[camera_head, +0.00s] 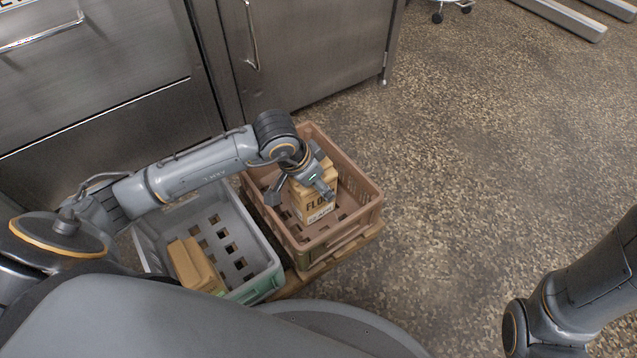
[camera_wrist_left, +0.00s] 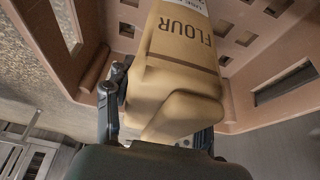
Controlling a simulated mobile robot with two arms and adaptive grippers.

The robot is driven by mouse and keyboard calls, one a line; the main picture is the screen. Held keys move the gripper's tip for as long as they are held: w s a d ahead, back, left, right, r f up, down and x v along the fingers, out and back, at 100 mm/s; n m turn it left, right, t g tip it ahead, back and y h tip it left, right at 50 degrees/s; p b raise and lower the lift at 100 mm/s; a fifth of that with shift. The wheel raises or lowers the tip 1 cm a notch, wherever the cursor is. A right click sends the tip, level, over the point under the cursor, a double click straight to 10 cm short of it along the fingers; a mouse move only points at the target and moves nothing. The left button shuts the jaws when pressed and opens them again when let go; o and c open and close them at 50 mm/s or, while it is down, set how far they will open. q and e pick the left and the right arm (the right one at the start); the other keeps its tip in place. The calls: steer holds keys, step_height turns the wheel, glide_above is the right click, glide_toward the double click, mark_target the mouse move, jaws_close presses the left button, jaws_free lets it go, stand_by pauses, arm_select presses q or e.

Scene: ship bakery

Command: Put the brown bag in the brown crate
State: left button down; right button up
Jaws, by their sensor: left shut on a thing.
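The brown bag (camera_head: 311,203), a tan bag marked FLOUR, is inside the walls of the brown crate (camera_head: 361,208) in the head view. My left gripper (camera_head: 302,192) reaches down over the crate and is shut on the bag's top. In the left wrist view the bag (camera_wrist_left: 182,65) sits between the two fingers of the gripper (camera_wrist_left: 160,115), with the crate's slotted wall (camera_wrist_left: 285,85) around it. I cannot tell whether the bag touches the crate floor. My right arm shows at the right edge of the head view, but its gripper is out of view.
A grey crate (camera_head: 262,262) with another tan bag (camera_head: 193,264) stands left of the brown crate. Both stand on a wooden pallet (camera_head: 330,262). Steel cabinets (camera_head: 310,50) are behind. The speckled floor (camera_head: 480,150) to the right is clear.

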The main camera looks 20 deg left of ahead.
arm_select(q)
steer(key=shift+c, duration=2.4)
jaws_free()
steer(key=shift+f, duration=0.1)
